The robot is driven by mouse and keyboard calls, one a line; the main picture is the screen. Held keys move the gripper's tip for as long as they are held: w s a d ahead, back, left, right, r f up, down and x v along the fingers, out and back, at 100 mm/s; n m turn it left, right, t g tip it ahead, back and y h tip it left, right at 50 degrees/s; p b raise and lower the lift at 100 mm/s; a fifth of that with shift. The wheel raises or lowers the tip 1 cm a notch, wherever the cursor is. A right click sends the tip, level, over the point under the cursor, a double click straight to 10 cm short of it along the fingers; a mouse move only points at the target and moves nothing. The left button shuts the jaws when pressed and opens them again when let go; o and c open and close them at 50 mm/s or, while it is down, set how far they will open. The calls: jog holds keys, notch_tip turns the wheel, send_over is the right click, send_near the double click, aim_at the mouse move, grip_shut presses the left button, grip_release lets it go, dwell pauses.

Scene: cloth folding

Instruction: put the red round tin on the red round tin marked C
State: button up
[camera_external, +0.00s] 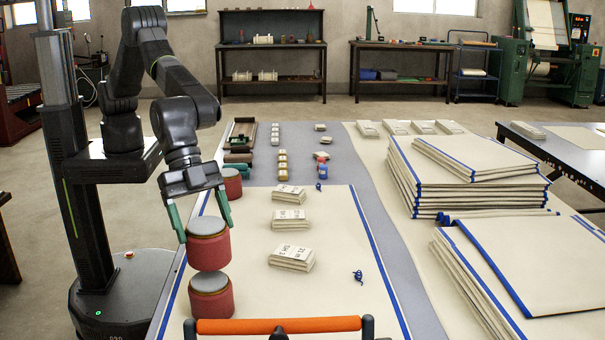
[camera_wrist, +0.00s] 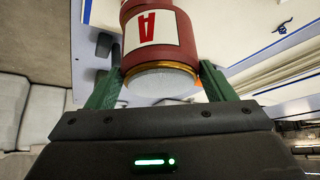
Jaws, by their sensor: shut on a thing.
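My gripper (camera_external: 204,233) is shut on a red round tin (camera_external: 208,250) with a grey lid, one green finger on each side. In the wrist view the held tin (camera_wrist: 185,42) carries a white label with a red "A", and my gripper (camera_wrist: 160,62) has its fingers on both sides of it. A second red round tin (camera_external: 212,302) with a grey lid stands upright on the cream cloth, just below the held tin in the external picture. Whether the two touch cannot be told. A third red tin (camera_external: 231,186) stands farther back, behind my gripper. No letter C shows on either.
Several labelled cloth bundles (camera_external: 291,258) lie in a row right of the tins. A small blue item (camera_external: 357,275) lies near the blue-edged side. Tall stacks of folded cloth (camera_external: 460,190) fill the right. An orange bar (camera_external: 278,325) crosses the near edge.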

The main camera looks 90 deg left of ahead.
jog(key=shift+f, duration=1.05)
jog(key=shift+f, duration=0.2)
jog(key=o, duration=1.4)
jog(key=shift+r, duration=0.25)
jog(key=b+v, duration=0.1)
jog(key=v, duration=1)
jog(key=shift+s+a+r+b, duration=0.15)
jog(key=shift+a+r+b, duration=0.1)
jog(key=shift+r+b, duration=0.1)
jog(key=shift+f, duration=0.15)
